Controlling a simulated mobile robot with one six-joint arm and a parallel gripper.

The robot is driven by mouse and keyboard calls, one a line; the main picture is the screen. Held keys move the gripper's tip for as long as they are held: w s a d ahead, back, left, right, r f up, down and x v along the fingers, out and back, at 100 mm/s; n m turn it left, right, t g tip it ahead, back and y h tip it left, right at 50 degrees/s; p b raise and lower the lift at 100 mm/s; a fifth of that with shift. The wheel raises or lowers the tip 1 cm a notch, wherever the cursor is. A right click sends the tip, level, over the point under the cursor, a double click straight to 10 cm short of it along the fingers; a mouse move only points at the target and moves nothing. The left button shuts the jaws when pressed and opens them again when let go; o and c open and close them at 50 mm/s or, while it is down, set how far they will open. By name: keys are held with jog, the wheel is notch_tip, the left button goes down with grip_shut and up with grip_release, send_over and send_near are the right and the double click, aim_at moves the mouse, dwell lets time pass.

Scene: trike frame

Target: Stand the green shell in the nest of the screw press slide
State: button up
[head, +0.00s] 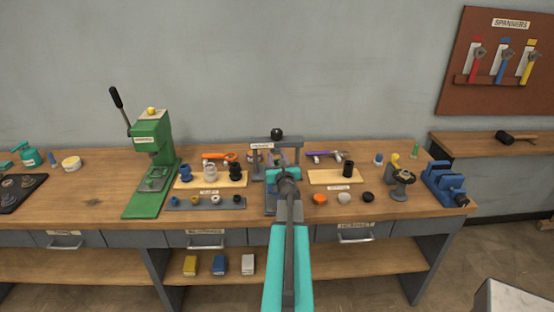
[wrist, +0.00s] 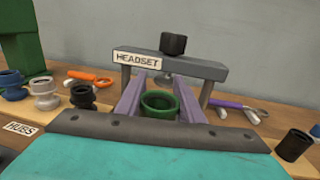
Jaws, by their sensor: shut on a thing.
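The green shell (wrist: 160,104) shows in the wrist view as a short ring with its open mouth up, between the two lilac fingers of my gripper (wrist: 158,88). My gripper is shut on it. The screw press (wrist: 172,60), labelled HEADSET, stands right in front, with a grey crossbeam and a black screw knob (wrist: 173,44). In the head view the press (head: 259,165) is at mid-bench, partly behind my arm. The slide and its nest are hidden by my arm in the head view, and I cannot make them out in the wrist view.
A green lever press (head: 152,135) stands to the left. A board with dark, blue and grey hubs (head: 210,172) lies beside the screw press. On the right are a board with a black cup (head: 348,169), small caps (head: 344,198) and a blue vise (head: 446,183).

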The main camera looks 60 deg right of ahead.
jog(key=shift+f+b, duration=2.5)
jog(key=shift+b, duration=0.3)
jog(key=shift+b, duration=1.05)
dwell(0.5)
jog(key=shift+f+b, duration=0.45)
dwell(0.5)
jog(key=shift+b, duration=0.75)
dwell(2.0)
